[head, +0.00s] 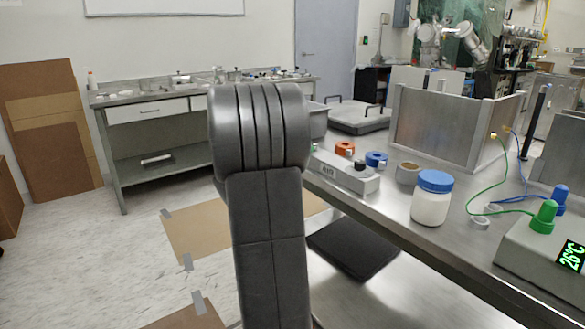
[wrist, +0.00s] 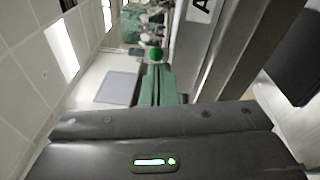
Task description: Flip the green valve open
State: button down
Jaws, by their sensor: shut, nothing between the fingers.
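In the wrist view, a round green knob (wrist: 155,53), which looks like the green valve's handle, shows just beyond my fingertips. My gripper (wrist: 158,70) has its two greenish fingers together, shut and empty. The knob lines up with the fingertips; I cannot tell whether they touch. A metal box with a letter label (wrist: 205,15) is beside it on the right of this view.
On the steel bench (head: 395,218) stand an orange part (head: 345,148), a blue part (head: 376,159), a grey cup (head: 408,173), a blue-lidded jar (head: 431,203) and a temperature unit (head: 530,250) with green and blue plugs and wires. Metal panels (head: 440,130) stand behind.

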jog(key=shift+s+d+b, duration=0.4)
jog(key=shift+d+b, duration=0.2)
jog(key=shift+b, duration=0.45)
jog(key=shift+s+d+b, duration=0.35)
jog(key=shift+d+b, duration=0.25)
jog(key=shift+b, duration=0.45)
